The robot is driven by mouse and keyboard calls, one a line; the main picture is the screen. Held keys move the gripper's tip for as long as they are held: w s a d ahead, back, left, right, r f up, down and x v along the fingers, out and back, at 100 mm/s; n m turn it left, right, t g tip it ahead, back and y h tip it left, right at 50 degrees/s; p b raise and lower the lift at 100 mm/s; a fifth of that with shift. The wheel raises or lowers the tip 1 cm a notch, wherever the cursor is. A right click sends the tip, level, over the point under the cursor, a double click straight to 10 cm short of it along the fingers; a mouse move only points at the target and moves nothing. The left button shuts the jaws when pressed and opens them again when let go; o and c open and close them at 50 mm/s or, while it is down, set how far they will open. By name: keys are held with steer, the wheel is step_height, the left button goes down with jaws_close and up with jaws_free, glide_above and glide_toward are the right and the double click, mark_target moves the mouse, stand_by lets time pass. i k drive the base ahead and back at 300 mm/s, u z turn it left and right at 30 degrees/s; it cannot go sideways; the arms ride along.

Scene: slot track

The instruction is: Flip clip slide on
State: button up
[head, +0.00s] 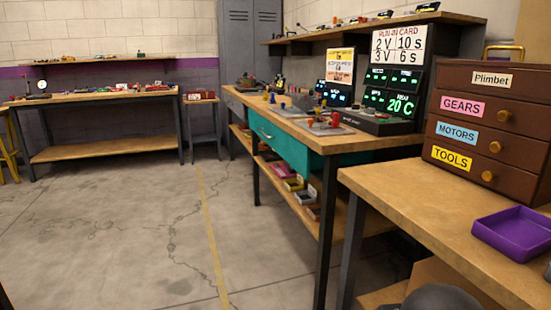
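A dark console with green lit displays (388,98) stands on the wooden workbench with a teal drawer (278,148); one display reads 20 C. Grey plates with small red and orange parts (325,124) lie in front of it. A second, smaller console with blue-green readouts (334,93) stands behind it. Several small blue and yellow parts (272,98) are farther back on the bench. I cannot make out a clip slide or its setting at this size.
A nearer bench (440,212) at right holds a brown drawer cabinet (470,88) and an empty purple tray (515,232). A run-in card (398,45) reads 2 V 10 s, 3 V 6 s. Another bench (95,97) stands far left. The concrete floor (120,225) is clear.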

mark_target(318, 118)
steer(key=z, duration=0.05)
steer(key=k, duration=0.65)
steer(key=u, duration=0.6)
steer(key=i, duration=0.45)
steer(key=u, duration=0.8)
steer(key=i, duration=0.65)
steer(key=z, duration=0.55)
steer(key=i, duration=0.6)
steer(key=z, duration=0.75)
